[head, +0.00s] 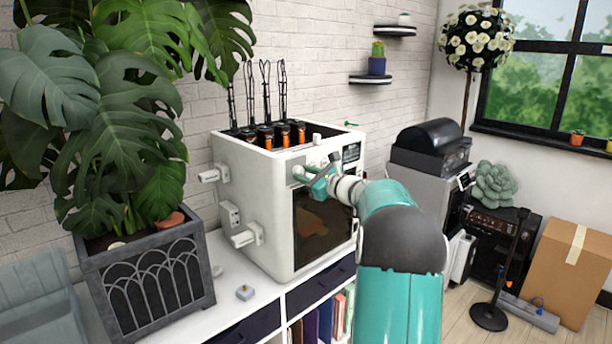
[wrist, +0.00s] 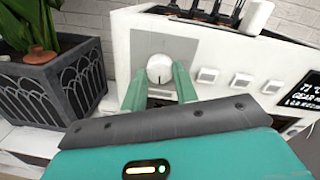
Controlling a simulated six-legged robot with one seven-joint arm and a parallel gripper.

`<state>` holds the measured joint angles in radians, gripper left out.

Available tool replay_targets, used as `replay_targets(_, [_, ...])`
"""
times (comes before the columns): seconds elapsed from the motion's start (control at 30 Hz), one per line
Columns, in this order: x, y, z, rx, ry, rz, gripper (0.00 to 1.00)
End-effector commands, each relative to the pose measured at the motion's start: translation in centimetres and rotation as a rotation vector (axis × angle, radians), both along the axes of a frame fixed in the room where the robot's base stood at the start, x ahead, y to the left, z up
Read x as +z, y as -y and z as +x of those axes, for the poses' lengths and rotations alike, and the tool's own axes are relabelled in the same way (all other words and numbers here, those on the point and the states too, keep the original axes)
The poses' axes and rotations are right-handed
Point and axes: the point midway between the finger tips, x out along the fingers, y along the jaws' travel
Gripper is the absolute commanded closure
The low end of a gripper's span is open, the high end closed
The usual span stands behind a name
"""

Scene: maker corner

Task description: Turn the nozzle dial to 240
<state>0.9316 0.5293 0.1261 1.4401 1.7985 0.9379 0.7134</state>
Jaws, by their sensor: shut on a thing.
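The nozzle dial (wrist: 159,66) is a round white knob on a pale plate on the front of a white 3D printer (head: 255,205). A dark mark on the knob points down in the wrist view. My gripper (wrist: 160,80) has its two green fingers on either side of the knob and is shut on it. In the head view my gripper (head: 318,184) is at the printer's upper front, and the dial is hidden behind it. No dial numbers are readable.
Square white buttons (wrist: 208,76) and a dark display (wrist: 299,90) sit right of the dial; the display text is only partly readable. A plant in a grey planter (head: 150,285) is at the left. A shelf (head: 235,315) supports the printer.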

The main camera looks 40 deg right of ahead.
Motion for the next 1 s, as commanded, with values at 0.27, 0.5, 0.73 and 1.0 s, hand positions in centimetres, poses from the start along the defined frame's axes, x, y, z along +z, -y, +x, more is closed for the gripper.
replay_targets(0.27, [0.0, 0.0, 0.0, 0.001, 0.0, 0.0, 0.49])
replay_targets(0.5, [0.1, 0.1, -0.4, 0.0, 0.0, -0.001, 0.49])
replay_targets(0.73, [0.1, 0.5, -4.0, -0.004, -0.001, -0.001, 0.49])
replay_targets(1.0, [0.1, 0.9, -10.0, -0.003, -0.001, -0.002, 0.49])
